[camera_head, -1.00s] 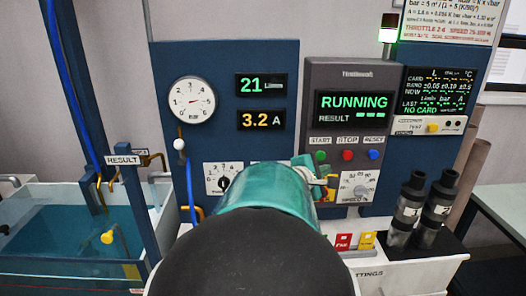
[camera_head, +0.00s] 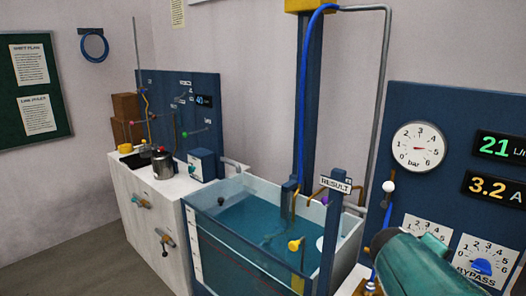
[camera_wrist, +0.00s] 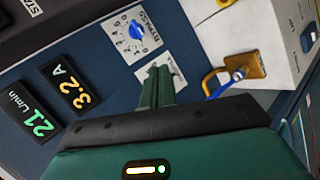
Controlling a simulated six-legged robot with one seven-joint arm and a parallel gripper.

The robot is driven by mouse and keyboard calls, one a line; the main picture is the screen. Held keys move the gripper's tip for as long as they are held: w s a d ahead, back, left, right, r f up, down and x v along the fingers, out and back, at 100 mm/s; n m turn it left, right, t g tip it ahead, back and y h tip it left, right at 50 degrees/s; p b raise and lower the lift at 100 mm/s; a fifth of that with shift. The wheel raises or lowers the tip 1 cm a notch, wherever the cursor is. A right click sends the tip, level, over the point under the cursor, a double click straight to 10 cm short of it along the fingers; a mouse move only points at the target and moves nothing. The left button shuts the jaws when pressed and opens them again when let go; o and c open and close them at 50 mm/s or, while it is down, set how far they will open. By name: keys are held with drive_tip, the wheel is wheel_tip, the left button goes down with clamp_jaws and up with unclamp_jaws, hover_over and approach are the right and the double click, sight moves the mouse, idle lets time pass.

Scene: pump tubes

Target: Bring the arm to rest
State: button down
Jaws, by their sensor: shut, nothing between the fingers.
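My arm (camera_head: 415,262) reaches in from the lower right of the head view, in front of the blue pump panel; my gripper's fingers are hidden there. In the wrist view my gripper (camera_wrist: 158,72) shows two green fingers pressed together with nothing between them. The fingers point toward the panel, just below the blue BYPASS knob (camera_wrist: 137,31) in the picture. They partly cover a small white plate (camera_wrist: 178,78). I cannot tell whether the fingertips touch the panel.
A water tank (camera_head: 262,262) with a RESULT sign (camera_head: 335,186) stands left of the panel. A white bench (camera_head: 150,215) with a metal pot (camera_head: 163,165) is farther left. A yellow fitting with a blue hose (camera_wrist: 240,65) is right of my fingers. Open floor (camera_head: 80,265) lies at lower left.

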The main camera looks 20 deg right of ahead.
drive_tip(key=a+f+t+y, duration=0.2)
drive_tip(key=a+y, duration=0.8)
drive_tip(key=a, duration=2.3)
drive_tip(key=shift+a+f+t+y, duration=0.2)
drive_tip(key=shift+t+y, duration=0.1)
drive_tip(key=shift+t, duration=0.7)
drive_tip(key=shift+s+d, duration=0.1)
drive_tip(key=shift+d, duration=0.2)
